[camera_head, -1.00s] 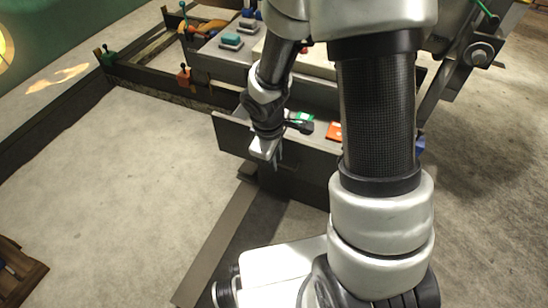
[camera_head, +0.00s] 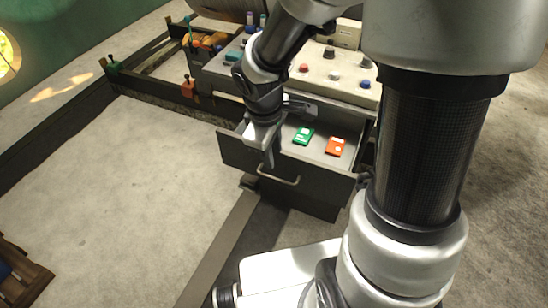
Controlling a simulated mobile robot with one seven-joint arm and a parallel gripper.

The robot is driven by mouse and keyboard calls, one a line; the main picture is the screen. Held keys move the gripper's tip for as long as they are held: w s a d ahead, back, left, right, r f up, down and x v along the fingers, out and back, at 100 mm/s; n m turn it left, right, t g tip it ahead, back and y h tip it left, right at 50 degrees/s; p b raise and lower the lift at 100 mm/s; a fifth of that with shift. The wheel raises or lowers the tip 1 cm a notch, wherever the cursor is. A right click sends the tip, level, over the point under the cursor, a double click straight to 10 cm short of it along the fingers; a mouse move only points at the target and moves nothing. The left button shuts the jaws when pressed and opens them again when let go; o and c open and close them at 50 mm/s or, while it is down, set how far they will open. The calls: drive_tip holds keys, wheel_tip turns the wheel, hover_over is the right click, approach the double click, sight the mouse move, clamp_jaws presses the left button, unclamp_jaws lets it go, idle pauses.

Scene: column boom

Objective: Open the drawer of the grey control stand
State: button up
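The grey control stand (camera_head: 347,90) is at the upper middle, with buttons on its top panel. Its drawer is pulled out, and the dark drawer front (camera_head: 322,189) faces me. A pale bar handle (camera_head: 283,181) is on that front. Inside the drawer lie a green packet (camera_head: 304,135) and an orange-red packet (camera_head: 335,146). My gripper (camera_head: 268,160) points down at the drawer front, just above the left end of the handle. Its fingers are small and dark, and I cannot tell whether they are open or touching the handle. My arm hides the drawer's left inside.
A bin of tools (camera_head: 206,44) stands left of the stand. A wooden crate (camera_head: 18,272) is at lower left. The floor (camera_head: 140,165) between is clear.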

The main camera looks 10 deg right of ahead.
drive_tip(key=r, duration=0.3)
drive_tip(key=r+p, duration=0.1)
drive_tip(key=shift+s+a+r, duration=0.3)
drive_tip(key=shift+s+r, duration=0.05)
drive_tip(key=shift+r, duration=0.05)
drive_tip(key=s+d+r+m+t+y+p, duration=0.1)
drive_tip(key=s+d+r+m+t, duration=0.1)
drive_tip(key=s+r+m, duration=0.55)
drive_tip(key=s+d+r+m+t, duration=0.2)
drive_tip(key=s+d+r+m, duration=0.15)
drive_tip(key=r, duration=0.65)
wheel_tip(320, 180, up, 12)
drive_tip(key=p, duration=1.1)
drive_tip(key=shift+s+a+f+p, duration=0.15)
drive_tip(key=shift+s+a+p, duration=0.1)
drive_tip(key=shift+a+p, duration=0.1)
